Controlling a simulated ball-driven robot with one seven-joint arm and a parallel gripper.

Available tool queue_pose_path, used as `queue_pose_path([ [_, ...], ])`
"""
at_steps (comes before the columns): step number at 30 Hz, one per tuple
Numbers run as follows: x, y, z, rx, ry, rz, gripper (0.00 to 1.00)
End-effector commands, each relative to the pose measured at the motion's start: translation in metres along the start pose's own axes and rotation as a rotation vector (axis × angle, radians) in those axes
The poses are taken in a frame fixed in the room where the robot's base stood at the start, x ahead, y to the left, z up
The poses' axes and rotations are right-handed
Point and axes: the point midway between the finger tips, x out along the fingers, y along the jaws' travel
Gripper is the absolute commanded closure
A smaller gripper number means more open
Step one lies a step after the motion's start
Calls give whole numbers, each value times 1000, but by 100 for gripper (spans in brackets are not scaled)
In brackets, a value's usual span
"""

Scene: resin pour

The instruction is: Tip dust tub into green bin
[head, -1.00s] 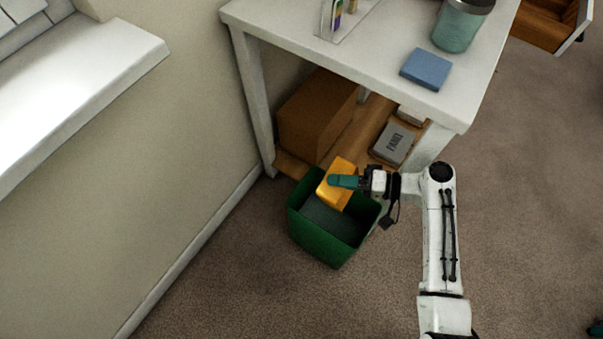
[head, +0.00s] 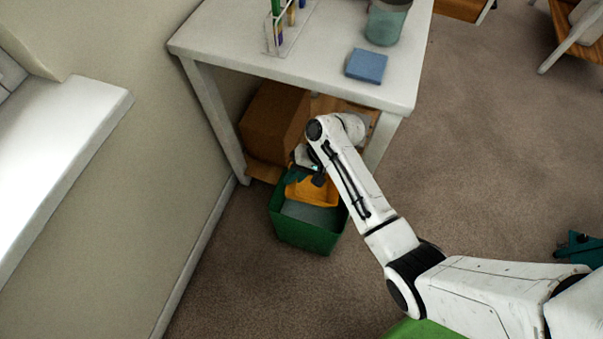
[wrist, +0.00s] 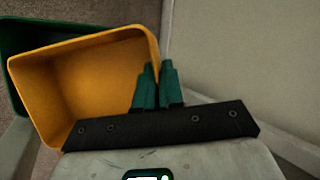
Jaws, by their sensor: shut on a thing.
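The orange tub (head: 312,193) is held tilted over the far part of the green bin (head: 303,236). In the wrist view the tub (wrist: 85,85) shows its open mouth, and the inside I can see is bare orange. My gripper (head: 312,172) is shut on the tub's rim; its green fingers (wrist: 158,72) pinch the wall at the tub's right side in the wrist view. The bin stands upright on the carpet, with a grey surface visible inside. Part of the bin (wrist: 45,32) shows behind the tub in the wrist view. My arm hides part of the gripper in the head view.
A white table (head: 225,45) stands just behind the bin, with a blue block (head: 366,66), a teal jar (head: 387,22) and a tube rack on top. A cardboard box (head: 272,118) sits on its lower shelf. The wall is close on the left; carpet is open at right.

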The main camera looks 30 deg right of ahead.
Motion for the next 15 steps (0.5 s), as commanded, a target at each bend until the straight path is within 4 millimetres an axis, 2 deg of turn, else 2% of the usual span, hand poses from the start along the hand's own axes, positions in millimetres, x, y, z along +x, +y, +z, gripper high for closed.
queue_pose_path([
  [1,-1,-4,-1,20,-18,57,100],
  [9,26,3,-10,137,-100,338,100],
  [15,38,7,-14,200,-144,486,100],
])
